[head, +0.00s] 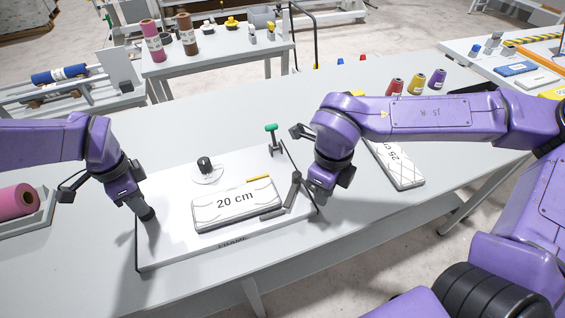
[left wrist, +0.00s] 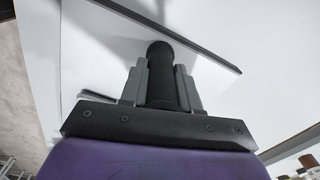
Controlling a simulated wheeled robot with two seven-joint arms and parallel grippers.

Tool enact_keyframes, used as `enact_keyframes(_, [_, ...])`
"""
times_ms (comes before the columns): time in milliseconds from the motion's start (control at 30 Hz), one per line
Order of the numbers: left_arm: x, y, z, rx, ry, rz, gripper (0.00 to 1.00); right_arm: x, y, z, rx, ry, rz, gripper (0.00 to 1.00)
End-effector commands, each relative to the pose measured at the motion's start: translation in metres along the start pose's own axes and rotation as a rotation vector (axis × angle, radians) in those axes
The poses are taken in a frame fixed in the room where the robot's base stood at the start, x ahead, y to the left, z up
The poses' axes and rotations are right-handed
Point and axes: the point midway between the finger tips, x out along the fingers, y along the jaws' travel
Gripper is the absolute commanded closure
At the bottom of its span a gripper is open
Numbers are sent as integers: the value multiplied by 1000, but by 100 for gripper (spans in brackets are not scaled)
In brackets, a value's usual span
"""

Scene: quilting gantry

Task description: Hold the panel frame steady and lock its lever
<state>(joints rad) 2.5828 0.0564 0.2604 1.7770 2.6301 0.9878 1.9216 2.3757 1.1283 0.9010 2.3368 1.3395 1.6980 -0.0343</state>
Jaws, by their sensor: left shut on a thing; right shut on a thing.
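The white panel frame (head: 165,245) lies flat on the grey table and bears a white block marked 20 cm. My left gripper (head: 142,208) is shut on a black upright handle at the frame's left side; the handle (left wrist: 160,75) stands between the jaws in the left wrist view. My right gripper (head: 318,193) is shut at the frame's right edge, low beside a dark grey angled bar (head: 294,190). Its fingertips and the exact part they grip are largely hidden. A lever with a green knob (head: 271,128) stands upright at the frame's back right corner, apart from both grippers.
A black knob (head: 205,164) stands behind the 20 cm block (head: 236,203). A 25 cm block (head: 398,165) lies right of my right gripper. Thread spools (head: 416,82) stand at the back right. A pink roll (head: 17,200) sits at the left. The table behind the frame is mostly clear.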

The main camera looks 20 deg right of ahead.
Motion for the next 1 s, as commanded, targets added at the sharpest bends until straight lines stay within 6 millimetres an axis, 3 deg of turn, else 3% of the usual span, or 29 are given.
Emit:
enact_keyframes(700, [1, 2, -3, 4, 4, 2, 100, 0, 46, 30, 632, -3, 2, 100])
enact_keyframes(1000, [1, 2, -4, 4, 5, 3, 100, 0, 54, 42, 743, -5, 3, 100])
